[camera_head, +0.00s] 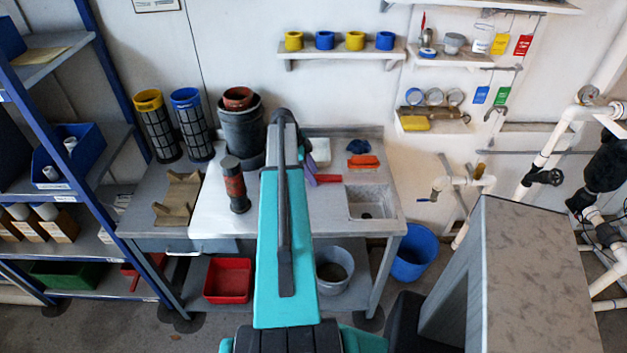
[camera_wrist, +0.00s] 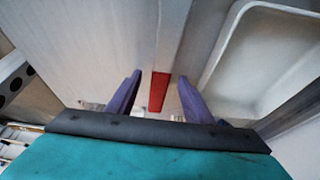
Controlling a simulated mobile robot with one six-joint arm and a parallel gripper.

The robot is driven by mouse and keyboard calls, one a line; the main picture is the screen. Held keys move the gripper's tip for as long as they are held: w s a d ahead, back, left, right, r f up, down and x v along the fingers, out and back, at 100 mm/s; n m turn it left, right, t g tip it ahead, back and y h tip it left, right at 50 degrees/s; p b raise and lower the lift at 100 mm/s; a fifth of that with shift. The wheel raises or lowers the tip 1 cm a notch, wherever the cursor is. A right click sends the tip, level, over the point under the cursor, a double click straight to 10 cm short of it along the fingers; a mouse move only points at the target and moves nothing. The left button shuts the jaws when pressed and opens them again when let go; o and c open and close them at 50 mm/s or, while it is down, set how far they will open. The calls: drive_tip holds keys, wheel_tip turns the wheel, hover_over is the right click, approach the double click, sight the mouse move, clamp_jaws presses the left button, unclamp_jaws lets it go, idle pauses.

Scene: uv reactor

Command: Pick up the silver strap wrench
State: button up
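I cannot pick out the silver strap wrench with certainty. A red bar, possibly its handle, shows in the wrist view (camera_wrist: 159,92) between my purple fingers, with a gap on each side. In the head view the red bar (camera_head: 328,178) shows just right of the fingertips, above the bench near the sink. My gripper (camera_wrist: 157,98) is open, with nothing visibly clamped; it also shows in the head view (camera_head: 310,172). My arm hides part of the bench, so anything behind it is not visible.
The metal bench (camera_head: 335,220) has a sink (camera_head: 371,202) at right and a dark red-banded cylinder (camera_head: 235,186) left of my arm. Grey pots (camera_head: 241,130) and filter cylinders (camera_head: 157,127) stand behind. Orange and blue items (camera_head: 362,160) lie at the back right.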

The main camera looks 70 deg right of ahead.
clamp_jaws()
drive_tip(key=shift+r, duration=0.1)
wheel_tip(320, 180, up, 10)
drive_tip(key=b, duration=0.3)
idle(0.7)
idle(0.4)
